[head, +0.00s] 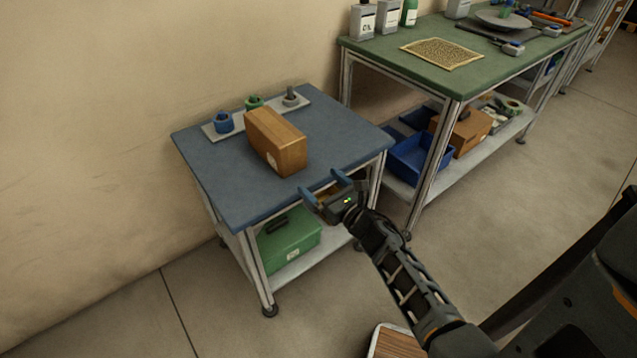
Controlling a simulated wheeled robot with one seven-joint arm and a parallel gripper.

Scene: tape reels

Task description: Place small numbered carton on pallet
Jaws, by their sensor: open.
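A brown carton (284,138) stands on the blue-topped table (330,137), near its middle. A small pale mark shows low on its near face; no number can be read. Another brown carton (468,135) sits on the lower shelf of the green-topped bench. My gripper (323,187) is open and empty at the table's near right edge, to the right of and nearer than the first carton, apart from it. A wood-topped piece with a pale rim (396,344) is cut off at the bottom edge; I cannot tell if it is the pallet.
Several tape reels, one blue (224,122), stand on a pale strip (301,101) behind the carton. A green box (290,241) is on the table's lower shelf. A blue bin (411,158) is under the bench (480,67). Bare floor lies at right.

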